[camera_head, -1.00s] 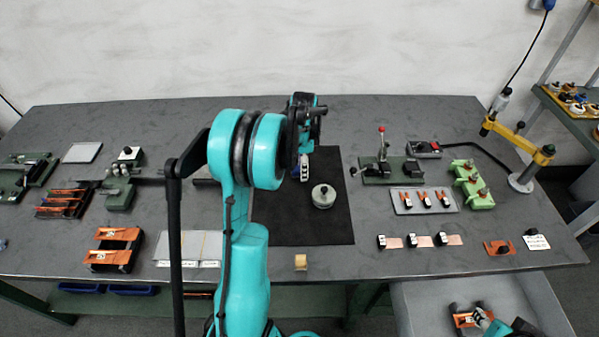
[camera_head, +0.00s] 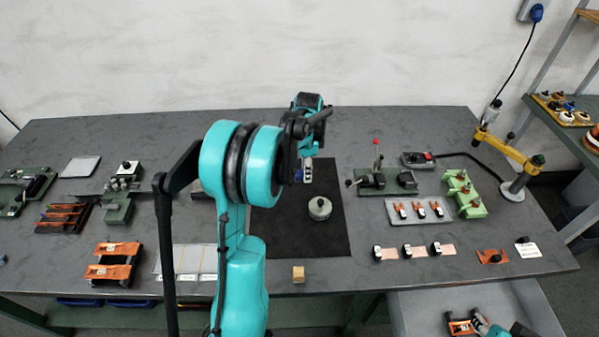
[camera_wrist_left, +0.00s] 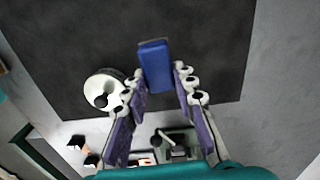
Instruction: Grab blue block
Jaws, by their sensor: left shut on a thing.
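The blue block (camera_wrist_left: 155,66) is between the fingertips of my left gripper (camera_wrist_left: 159,76) in the left wrist view, over the black mat (camera_wrist_left: 60,50).
A round grey-white piece with a black knob (camera_head: 320,208) stands on the mat near the left gripper. A green lever fixture (camera_head: 385,182) is right of the mat. A small wooden block (camera_head: 298,273) lies at the front edge. Orange fixtures (camera_head: 113,262) stand at left.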

